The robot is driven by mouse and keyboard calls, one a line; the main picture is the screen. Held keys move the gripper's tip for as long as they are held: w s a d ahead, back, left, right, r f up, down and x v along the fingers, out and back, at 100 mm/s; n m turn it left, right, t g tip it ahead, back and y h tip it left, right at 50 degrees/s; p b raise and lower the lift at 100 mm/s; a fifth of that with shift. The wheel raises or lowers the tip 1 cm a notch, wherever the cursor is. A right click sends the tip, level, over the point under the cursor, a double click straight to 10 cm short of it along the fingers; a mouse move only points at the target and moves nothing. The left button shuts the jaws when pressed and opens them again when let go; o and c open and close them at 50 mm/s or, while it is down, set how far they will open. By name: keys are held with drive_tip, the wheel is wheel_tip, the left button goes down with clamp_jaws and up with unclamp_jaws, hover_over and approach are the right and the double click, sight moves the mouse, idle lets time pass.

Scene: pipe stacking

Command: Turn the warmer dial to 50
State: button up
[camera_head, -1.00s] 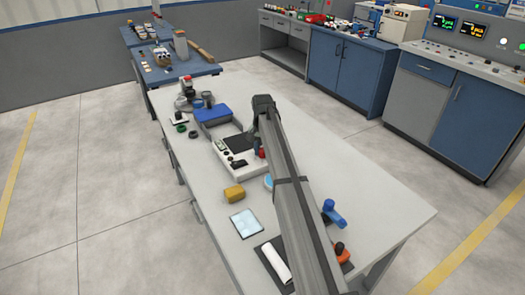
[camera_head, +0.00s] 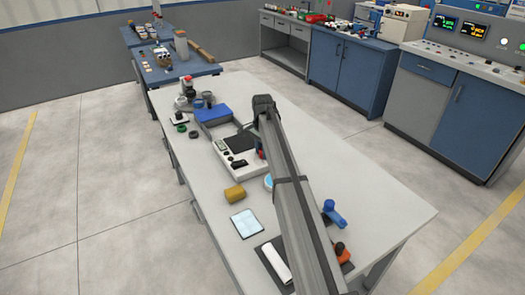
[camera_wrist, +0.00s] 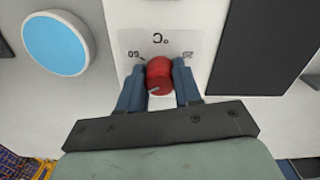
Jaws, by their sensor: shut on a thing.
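The warmer is a white box (camera_head: 255,164) with a dark plate (camera_head: 238,142) on the bench; the plate also shows at the upper right of the wrist view (camera_wrist: 262,42). Its red dial (camera_wrist: 159,76) sits at the centre of the wrist view. My gripper (camera_wrist: 160,82) is shut on the dial, with one blue finger on each side. A pale line on the dial points down and slightly left in that view. A label (camera_wrist: 165,42) beside it shows "°C" and numbers upside down, too small to read surely. In the head view my arm largely hides the dial.
A light-blue round disc (camera_wrist: 56,44) lies beside the dial. The bench right of my arm is mostly clear.

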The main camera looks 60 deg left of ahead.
idle(0.3)
drive_tip(key=o, duration=1)
drive_tip(key=shift+o, duration=0.2)
drive_tip(key=shift+r, duration=0.1)
wheel_tip(320, 180, up, 14)
drive_tip(key=shift+f, duration=0.2)
